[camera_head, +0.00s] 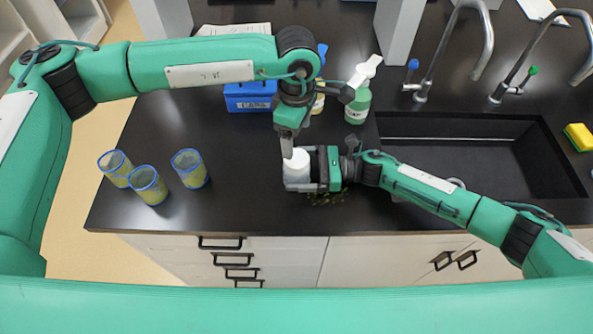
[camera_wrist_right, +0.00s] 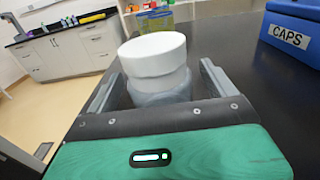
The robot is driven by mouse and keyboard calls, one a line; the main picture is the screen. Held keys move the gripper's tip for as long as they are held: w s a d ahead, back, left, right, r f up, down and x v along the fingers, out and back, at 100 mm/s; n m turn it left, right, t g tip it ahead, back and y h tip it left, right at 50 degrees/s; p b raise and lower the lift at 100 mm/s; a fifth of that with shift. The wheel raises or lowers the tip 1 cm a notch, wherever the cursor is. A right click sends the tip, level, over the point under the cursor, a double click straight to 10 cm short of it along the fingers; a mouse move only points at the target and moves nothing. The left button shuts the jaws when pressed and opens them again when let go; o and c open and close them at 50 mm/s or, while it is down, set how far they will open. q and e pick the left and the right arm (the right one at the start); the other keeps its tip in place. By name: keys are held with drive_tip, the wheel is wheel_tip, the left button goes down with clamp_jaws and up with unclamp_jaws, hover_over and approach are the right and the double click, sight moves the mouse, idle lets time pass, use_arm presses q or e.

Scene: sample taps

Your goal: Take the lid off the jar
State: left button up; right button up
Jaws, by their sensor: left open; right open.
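The jar (camera_head: 297,175) stands on the black counter near its front edge, with a white lid (camera_head: 297,160) on top. In the right wrist view the jar (camera_wrist_right: 160,88) looks greyish and upright, and its wide white lid (camera_wrist_right: 153,52) is seated on it. My right gripper (camera_head: 303,178) is open, with its fingers on either side of the jar's body. A gap shows beside the jar in the right wrist view. My left gripper (camera_head: 287,148) points down from above, at the lid, and is open; it partly hides the lid's back, and I cannot tell whether it touches.
Three blue-rimmed cups (camera_head: 148,184) stand to the left. A blue CAPS box (camera_head: 250,97) and a green bottle (camera_head: 358,104) stand behind. A dark sink (camera_head: 470,150) with taps lies right. Small crumbs (camera_head: 328,198) lie by the right gripper. The counter between cups and jar is clear.

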sight(297, 158)
drive_tip(key=shift+a, duration=0.1)
clamp_jaws()
use_arm(q)
drive_tip(key=m, duration=1.1)
drive_tip(key=shift+m, duration=0.4)
drive_tip(key=m, duration=0.4)
drive_tip(key=shift+m, duration=0.3)
drive_tip(key=m, duration=0.6)
drive_tip(key=shift+f, duration=4)
drive_tip(key=shift+c, duration=0.3)
